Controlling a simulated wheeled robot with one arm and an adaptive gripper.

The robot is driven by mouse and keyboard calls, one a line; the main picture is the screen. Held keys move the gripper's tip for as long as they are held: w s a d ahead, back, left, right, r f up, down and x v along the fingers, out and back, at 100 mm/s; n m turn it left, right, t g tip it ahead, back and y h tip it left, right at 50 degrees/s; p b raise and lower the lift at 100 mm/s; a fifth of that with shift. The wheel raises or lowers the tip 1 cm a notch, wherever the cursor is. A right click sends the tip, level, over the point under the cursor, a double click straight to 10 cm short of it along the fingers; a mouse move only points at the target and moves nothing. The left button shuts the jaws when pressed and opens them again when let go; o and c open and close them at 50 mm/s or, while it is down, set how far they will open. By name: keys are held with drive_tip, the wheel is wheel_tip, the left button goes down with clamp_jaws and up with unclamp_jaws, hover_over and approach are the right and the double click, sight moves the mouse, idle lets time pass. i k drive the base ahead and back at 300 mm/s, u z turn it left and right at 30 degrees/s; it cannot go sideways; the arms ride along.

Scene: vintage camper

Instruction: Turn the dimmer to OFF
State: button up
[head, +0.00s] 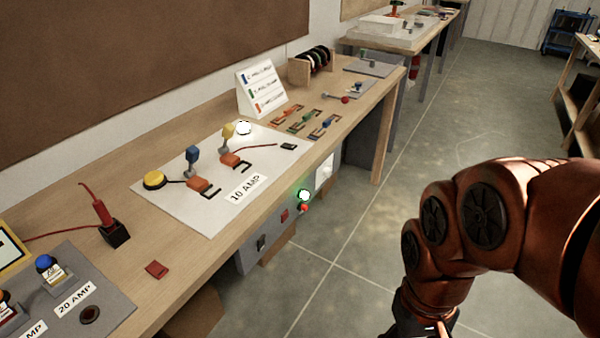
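No part is clearly readable as the dimmer or as an OFF mark. A grey control box (270,230) hangs under the bench's front edge. It carries a dark switch (262,242), a red piece (284,215), a glowing green light (304,195) with a red knob (303,208) just below it, and a white plate (325,169) at its far end. My gripper (425,331) is at the bottom edge, right of the box and apart from it. Its fingers are mostly cut off, so their opening is hidden.
A grey 20 AMP panel (105,318) lies at lower left. Tiled floor (350,240) between bench and arm is clear.

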sight(328, 171)
drive_tip(key=z, duration=0.65)
drive_tip(key=k, duration=1)
drive_tip(key=z, duration=1)
drive_tip(key=i, duration=1.4)
drive_tip(key=u, duration=1.6)
drive_tip(key=i, duration=0.6)
drive_tip(key=u, duration=0.65)
